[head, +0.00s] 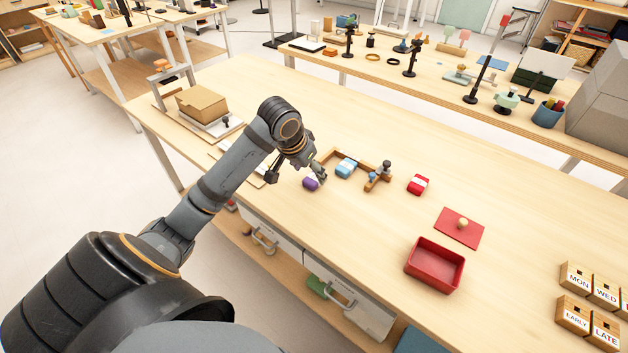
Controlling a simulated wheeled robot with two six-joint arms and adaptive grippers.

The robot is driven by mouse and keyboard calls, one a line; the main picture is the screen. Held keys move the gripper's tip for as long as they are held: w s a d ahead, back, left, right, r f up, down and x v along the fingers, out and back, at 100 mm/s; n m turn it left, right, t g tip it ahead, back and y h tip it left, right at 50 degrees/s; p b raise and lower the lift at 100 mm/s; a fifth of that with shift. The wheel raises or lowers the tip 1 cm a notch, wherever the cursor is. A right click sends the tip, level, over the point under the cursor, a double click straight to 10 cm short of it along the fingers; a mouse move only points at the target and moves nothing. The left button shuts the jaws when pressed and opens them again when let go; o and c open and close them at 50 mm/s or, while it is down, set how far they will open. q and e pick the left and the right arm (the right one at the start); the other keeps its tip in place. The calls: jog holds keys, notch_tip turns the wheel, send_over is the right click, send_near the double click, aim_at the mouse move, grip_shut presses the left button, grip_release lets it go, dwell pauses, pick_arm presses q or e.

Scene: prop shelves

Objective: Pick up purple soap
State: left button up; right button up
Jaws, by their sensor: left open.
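The purple soap (310,184) is a small block with a pale band, on the wooden table near its front edge. My left gripper (301,174) is open right by the purple soap, with one finger to its left and one close to its upper right side. I cannot tell whether a finger touches it. A light blue soap (346,167) lies to the right inside a wooden corner frame (376,161). A red soap (418,184) with a white band lies farther right. My right gripper is not in view.
A red open box (434,264) and its flat red lid (459,227) with a knob lie to the right. Lettered wooden blocks (576,276) stand at the far right. A cardboard box (201,104) stands at the left end. The table behind the frame is clear.

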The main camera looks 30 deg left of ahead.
aim_at(314, 177)
pick_arm(q)
jog(key=x, duration=0.4)
jog(key=shift+w+r, duration=0.1)
jog(key=shift+w, duration=0.05)
jog(key=shift+r, duration=0.1)
jog(key=shift+c, duration=0.5)
jog(key=c, duration=1.2)
